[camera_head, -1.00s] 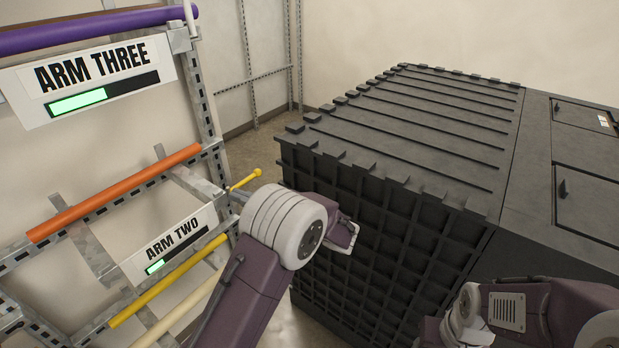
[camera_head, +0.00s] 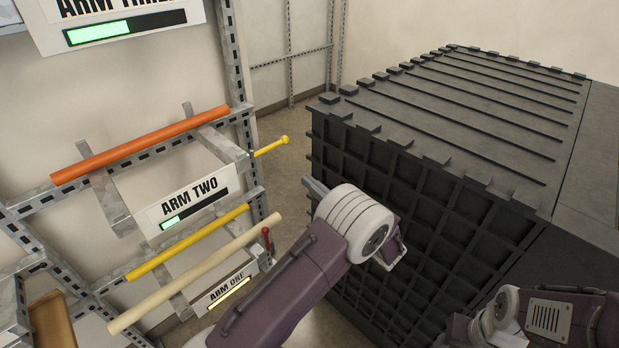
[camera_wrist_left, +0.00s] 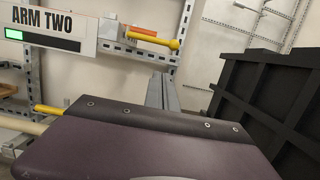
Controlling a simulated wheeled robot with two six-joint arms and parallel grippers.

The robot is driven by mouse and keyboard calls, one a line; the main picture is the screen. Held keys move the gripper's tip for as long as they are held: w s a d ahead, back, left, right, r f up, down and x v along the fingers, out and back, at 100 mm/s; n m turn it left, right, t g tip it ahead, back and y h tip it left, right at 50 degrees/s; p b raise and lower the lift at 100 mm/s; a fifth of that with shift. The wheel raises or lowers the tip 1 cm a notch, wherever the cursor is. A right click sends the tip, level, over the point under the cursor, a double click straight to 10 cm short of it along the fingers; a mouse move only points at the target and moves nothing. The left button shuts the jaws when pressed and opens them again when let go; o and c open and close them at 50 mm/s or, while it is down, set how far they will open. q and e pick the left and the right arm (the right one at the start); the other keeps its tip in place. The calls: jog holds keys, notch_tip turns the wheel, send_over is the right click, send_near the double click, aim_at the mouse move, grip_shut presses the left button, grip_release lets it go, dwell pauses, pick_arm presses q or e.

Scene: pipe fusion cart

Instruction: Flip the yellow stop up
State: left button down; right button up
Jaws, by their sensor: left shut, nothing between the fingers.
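The yellow stop (camera_head: 271,146) is a short yellow rod with a round knob. It sticks out sideways to the right from the end of the ARM TWO bracket, tilted slightly up. It also shows in the left wrist view (camera_wrist_left: 152,38), above the fingers and nearly level. My left gripper (camera_head: 314,187) is shut and empty, below and to the right of the stop and apart from it. Its grey fingers show in the left wrist view (camera_wrist_left: 161,88), partly hidden by my purple wrist. My right arm shows at the lower right; its fingers are not seen.
The ARM TWO sign (camera_head: 188,205) is on the rack below an orange pipe (camera_head: 140,145). A yellow pipe (camera_head: 190,243) and a cream pipe (camera_head: 195,272) lie lower. A red stop (camera_head: 267,238) stands near the ARM ONE sign (camera_head: 228,292). A large black crate (camera_head: 400,180) fills the right.

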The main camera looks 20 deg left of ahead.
aim_at(270, 147)
pick_arm(q)
jog(key=w+a+r+p, duration=0.1)
jog(key=w+a+r, duration=0.2)
jog(key=a, duration=0.5)
jog(key=shift+w+a+r, duration=0.15)
jog(key=shift+w+r, duration=0.1)
jog(key=shift+r, duration=0.55)
